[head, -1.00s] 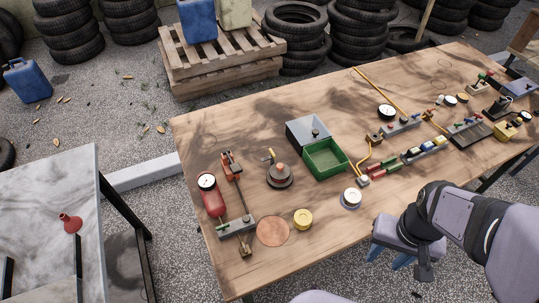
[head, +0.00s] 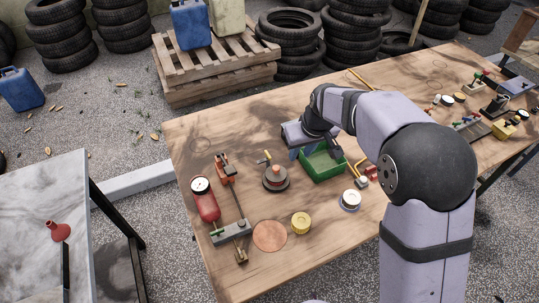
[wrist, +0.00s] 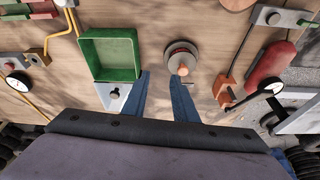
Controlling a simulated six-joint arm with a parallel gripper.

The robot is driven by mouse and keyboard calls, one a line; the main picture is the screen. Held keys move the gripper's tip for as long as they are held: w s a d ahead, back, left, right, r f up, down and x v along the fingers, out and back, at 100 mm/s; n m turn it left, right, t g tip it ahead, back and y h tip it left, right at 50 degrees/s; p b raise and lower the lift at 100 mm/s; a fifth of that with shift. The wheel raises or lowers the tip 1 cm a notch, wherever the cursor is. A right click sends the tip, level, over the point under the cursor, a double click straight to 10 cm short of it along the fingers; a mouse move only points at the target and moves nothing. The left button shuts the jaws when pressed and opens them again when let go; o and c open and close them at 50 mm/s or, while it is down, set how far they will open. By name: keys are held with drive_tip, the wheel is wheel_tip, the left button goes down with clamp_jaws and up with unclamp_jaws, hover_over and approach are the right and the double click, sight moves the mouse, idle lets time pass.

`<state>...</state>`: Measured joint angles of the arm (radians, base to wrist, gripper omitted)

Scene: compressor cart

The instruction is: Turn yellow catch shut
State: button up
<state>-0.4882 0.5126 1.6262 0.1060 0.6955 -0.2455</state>
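A round dark fixture (head: 275,179) with a reddish top stands on the table left of the green box. In the wrist view the fixture (wrist: 181,55) lies just beyond my fingertips, slightly right of centre; whether the catch is open or shut cannot be told. My gripper (wrist: 160,78) is open and empty, its two blue fingers apart, pointing towards the fixture without visible contact. In the head view my gripper is over the grey lid beside the green box, partly hidden by my arm.
The open green box (head: 323,165) is close to my gripper; its grey lid (wrist: 113,96) shows beside the left finger. A red cylinder with a gauge (head: 206,204) and an orange clamp (head: 225,166) stand left. A yellow round part (head: 301,222) lies in front.

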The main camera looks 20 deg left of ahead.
drive_tip(key=n, duration=0.2)
approach(268, 154)
drive_tip(key=shift+y, duration=0.4)
drive_tip(key=shift+d+p+x, duration=0.2)
drive_tip(key=shift+p+x, duration=0.25)
drive_tip(key=shift+x, duration=1.4)
drive_tip(key=shift+d+p+x, duration=0.2)
drive_tip(key=shift+p+x, duration=0.25)
drive_tip(key=shift+x, duration=1.4)
drive_tip(key=shift+s+f, duration=0.1)
drive_tip(key=shift+f, duration=0.05)
clamp_jaws()
